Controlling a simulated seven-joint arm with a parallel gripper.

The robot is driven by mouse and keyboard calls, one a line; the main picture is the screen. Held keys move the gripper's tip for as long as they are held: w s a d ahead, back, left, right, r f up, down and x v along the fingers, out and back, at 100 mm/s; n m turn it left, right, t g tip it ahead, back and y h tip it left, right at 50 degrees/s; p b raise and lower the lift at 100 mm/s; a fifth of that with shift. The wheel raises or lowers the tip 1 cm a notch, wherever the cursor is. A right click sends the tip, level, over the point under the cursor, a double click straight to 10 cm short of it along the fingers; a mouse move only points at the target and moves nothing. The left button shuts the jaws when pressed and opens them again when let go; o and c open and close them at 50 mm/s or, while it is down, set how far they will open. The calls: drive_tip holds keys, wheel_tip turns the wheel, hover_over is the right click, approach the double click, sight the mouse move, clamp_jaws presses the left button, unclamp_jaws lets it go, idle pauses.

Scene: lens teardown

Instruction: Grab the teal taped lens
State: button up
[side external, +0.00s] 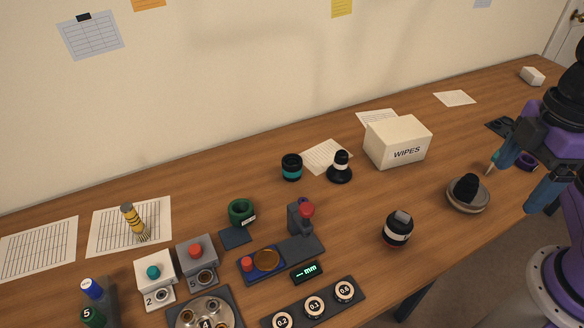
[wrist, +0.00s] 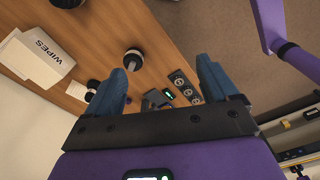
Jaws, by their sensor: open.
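The teal taped lens (side external: 291,167) is a short black cylinder with a teal band. It stands upright on the wooden table, left of the white wipes box, in the side external view. I cannot make it out in the wrist view. My gripper (side external: 517,188) is open and empty at the far right of the side view, well away from the lens. Its two blue fingers also show spread apart in the wrist view (wrist: 167,62).
A black-and-white piece (side external: 340,168) stands just right of the lens. The wipes box (side external: 397,141), a white-banded lens (side external: 397,230) and a bowl with a dark item (side external: 453,198) lie between it and my gripper.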

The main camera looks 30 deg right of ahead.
drive_tip(key=w+a+n+t+h, duration=0.95)
drive_tip(key=w+a+n, duration=0.55)
drive_tip(key=w+a, duration=1.5)
approach(291, 162)
drive_tip(key=x, duration=0.4)
drive_tip(key=shift+s+d, duration=0.15)
drive_tip(key=shift+x, duration=2.65)
drive_tip(key=c, duration=1.2)
drive_tip(key=shift+c, duration=0.2)
drive_tip(key=shift+r, duration=0.15)
